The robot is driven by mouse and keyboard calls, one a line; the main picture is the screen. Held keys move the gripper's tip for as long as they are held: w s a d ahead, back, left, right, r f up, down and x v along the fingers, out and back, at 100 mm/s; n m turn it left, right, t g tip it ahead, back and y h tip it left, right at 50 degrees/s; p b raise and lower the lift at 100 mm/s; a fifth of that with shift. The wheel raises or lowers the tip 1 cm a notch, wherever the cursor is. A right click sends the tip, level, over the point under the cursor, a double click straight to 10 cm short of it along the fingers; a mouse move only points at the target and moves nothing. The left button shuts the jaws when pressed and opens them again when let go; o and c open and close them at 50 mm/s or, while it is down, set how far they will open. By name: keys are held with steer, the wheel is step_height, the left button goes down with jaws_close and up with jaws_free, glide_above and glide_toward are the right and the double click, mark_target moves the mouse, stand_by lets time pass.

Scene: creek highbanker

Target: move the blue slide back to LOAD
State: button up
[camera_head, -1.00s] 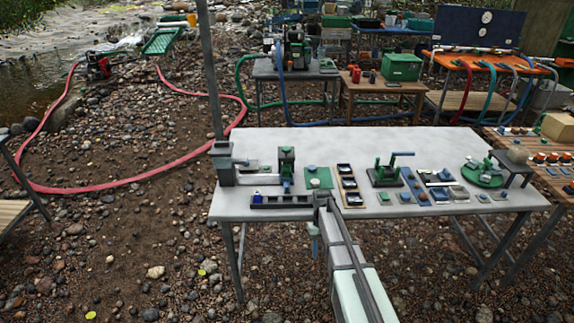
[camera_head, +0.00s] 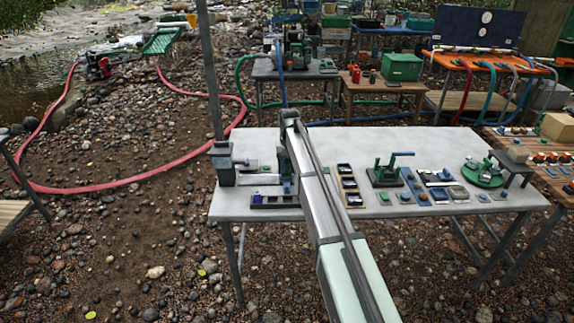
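A low dark tray or track (camera_head: 262,204) lies along the front left of the pale table. A small blue piece (camera_head: 257,198) sits at its left part. Another small blue piece (camera_head: 287,188) shows just behind the track, close to my arm, at the foot of a green press-like fixture (camera_head: 282,162). I cannot tell which blue piece is the slide, and no LOAD marking is readable. My arm crosses over the track's right end and hides most of the fixture. My gripper is hidden behind the arm, so its fingers cannot be seen.
A grey post (camera_head: 213,100) rises at the table's left end. Right of my arm are a tan tray (camera_head: 348,186), a green lever press (camera_head: 385,172), flat blue parts and a round green plate (camera_head: 484,176).

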mark_target(287, 185)
steer(key=shift+w+a+f, duration=0.1)
steer(key=shift+f, duration=1.25)
steer(key=shift+w+a+f, duration=0.15)
steer(key=shift+f, duration=1.25)
steer(key=shift+w+a+f, duration=0.1)
steer(key=shift+f, duration=1.25)
jaws_close()
